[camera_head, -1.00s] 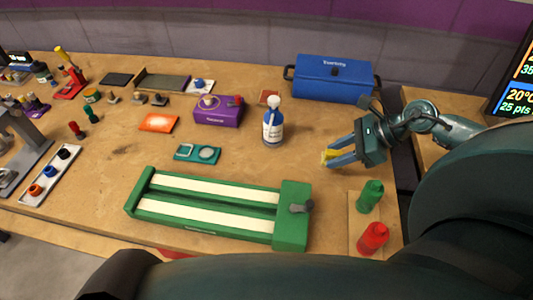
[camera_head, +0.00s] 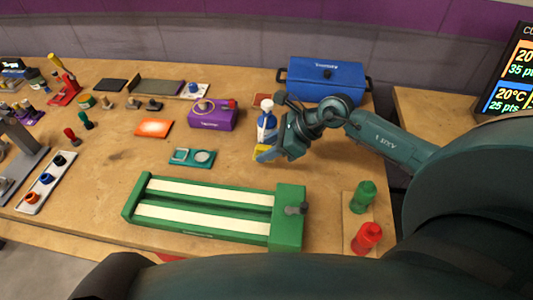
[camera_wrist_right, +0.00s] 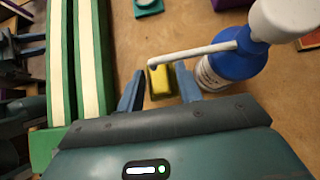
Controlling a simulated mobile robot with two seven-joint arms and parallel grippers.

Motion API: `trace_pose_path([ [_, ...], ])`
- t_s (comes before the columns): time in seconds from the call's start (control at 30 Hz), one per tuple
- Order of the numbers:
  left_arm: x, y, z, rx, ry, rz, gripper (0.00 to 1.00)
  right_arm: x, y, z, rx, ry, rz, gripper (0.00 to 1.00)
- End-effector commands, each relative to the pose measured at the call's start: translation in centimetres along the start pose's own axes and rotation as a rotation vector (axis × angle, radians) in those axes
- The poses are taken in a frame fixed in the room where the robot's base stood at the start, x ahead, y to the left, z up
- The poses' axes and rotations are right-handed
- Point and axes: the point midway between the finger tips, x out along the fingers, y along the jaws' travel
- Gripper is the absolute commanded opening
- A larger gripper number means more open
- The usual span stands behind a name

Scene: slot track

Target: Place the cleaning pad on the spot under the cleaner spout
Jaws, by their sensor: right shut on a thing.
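The yellow cleaning pad (camera_head: 263,154) is held between the fingers of my right gripper (camera_head: 268,153), just above or on the table in front of the cleaner bottle; I cannot tell its exact height. In the right wrist view the pad (camera_wrist_right: 161,82) sits between the blue fingertips (camera_wrist_right: 158,88). The cleaner bottle (camera_head: 266,126) is white and blue and stands upright. The spot under the spout cannot be made out.
A green slot track (camera_head: 205,207) lies in front, left of the gripper. A teal plate (camera_head: 192,158) and a purple box (camera_head: 212,117) are to the left. A blue toolbox (camera_head: 326,82) stands behind.

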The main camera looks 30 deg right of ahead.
Motion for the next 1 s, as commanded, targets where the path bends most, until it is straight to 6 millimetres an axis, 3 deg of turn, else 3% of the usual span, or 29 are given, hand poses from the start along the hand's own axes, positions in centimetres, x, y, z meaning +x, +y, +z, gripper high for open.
trace_pose_path([
  [0.03, -0.2, 0.0, -0.2, -0.002, -0.001, -0.002, 0.36, 0.5, 0.1, 0.4, 0.001, -0.003, 0.003, 0.10],
  [0.23, -0.3, -0.3, -0.5, -0.008, -0.004, -0.012, 0.36, 2.5, 0.1, -1.9, 0.002, -0.001, 0.002, 0.10],
  [0.63, 0.1, -0.4, 0.2, -0.014, -0.011, -0.015, 0.36, 3.0, 0.0, -2.5, -0.001, -0.001, 0.000, 0.10],
  [0.67, -0.1, -0.3, 0.0, -0.014, -0.010, -0.015, 0.36, 2.9, 0.0, -2.4, -0.001, -0.002, 0.000, 0.38],
  [0.9, -0.1, 0.0, -0.4, -0.014, -0.002, -0.008, 0.36, 2.9, 0.0, -2.4, -0.001, -0.001, 0.000, 0.57],
  [1.0, -0.2, 0.0, -0.6, -0.012, 0.001, -0.006, 0.36, 2.9, 0.0, -2.4, -0.001, -0.001, 0.000, 0.57],
])
